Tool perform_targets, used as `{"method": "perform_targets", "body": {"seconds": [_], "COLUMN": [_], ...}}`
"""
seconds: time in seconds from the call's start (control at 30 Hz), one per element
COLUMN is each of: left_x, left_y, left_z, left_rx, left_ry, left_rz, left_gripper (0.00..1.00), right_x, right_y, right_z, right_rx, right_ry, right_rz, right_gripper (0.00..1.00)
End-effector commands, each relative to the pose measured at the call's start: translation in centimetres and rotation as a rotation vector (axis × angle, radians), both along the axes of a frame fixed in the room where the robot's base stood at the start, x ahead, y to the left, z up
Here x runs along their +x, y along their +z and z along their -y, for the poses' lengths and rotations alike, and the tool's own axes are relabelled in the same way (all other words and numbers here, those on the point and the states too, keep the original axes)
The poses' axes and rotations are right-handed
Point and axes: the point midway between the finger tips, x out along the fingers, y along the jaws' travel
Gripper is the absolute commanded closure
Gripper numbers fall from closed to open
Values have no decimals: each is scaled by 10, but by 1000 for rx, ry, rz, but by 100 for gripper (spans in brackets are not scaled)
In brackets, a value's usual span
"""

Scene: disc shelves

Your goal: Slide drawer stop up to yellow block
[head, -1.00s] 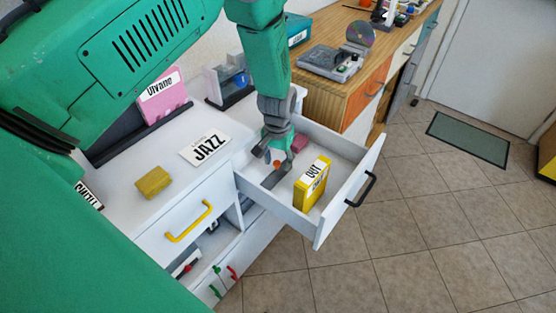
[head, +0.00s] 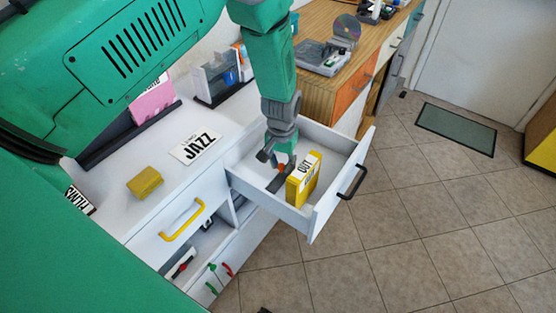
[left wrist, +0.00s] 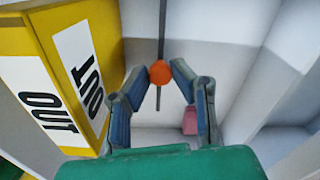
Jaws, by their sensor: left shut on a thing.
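The drawer stop is a thin dark strip with an orange knob (head: 281,168) inside the open white drawer (head: 328,215). The knob also shows in the left wrist view (left wrist: 160,72). My left gripper (head: 279,164) reaches down into the drawer and is shut on the knob, one finger on each side. The yellow block (head: 303,182), labelled OUT, stands upright near the drawer front. In the left wrist view the yellow block (left wrist: 92,60) is left of the fingers, with a gap to the strip. My right gripper is out of view.
Drawer walls surround my gripper. A pink object (left wrist: 190,121) lies in the drawer. On the white cabinet top are a smaller yellow block (head: 145,182) and a JAZZ card (head: 196,147). A wooden bench (head: 318,88) stands behind.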

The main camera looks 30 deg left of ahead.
Motion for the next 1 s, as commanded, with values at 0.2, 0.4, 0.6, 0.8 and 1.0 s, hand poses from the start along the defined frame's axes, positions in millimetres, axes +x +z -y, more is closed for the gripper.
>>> {"method": "perform_targets", "body": {"seconds": [0.2, 0.4, 0.6, 0.8, 1.0], "left_x": [0, 0, 1, 1, 2], "left_y": [0, 1, 23, 67, 102], "left_z": [-1, 0, 0, -1, -1], "left_rx": [-1, 0, -1, 0, -2], "left_ry": [0, 0, 0, 0, 0], "left_rz": [-1, 0, 2, 4, 1], "left_gripper": [59, 59, 59, 59, 59], "right_x": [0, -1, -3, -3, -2], "right_y": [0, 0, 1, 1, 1], "right_z": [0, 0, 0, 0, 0], "right_rx": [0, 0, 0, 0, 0], "right_ry": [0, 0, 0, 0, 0], "right_rz": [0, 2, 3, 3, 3], "right_gripper": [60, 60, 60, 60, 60]}}
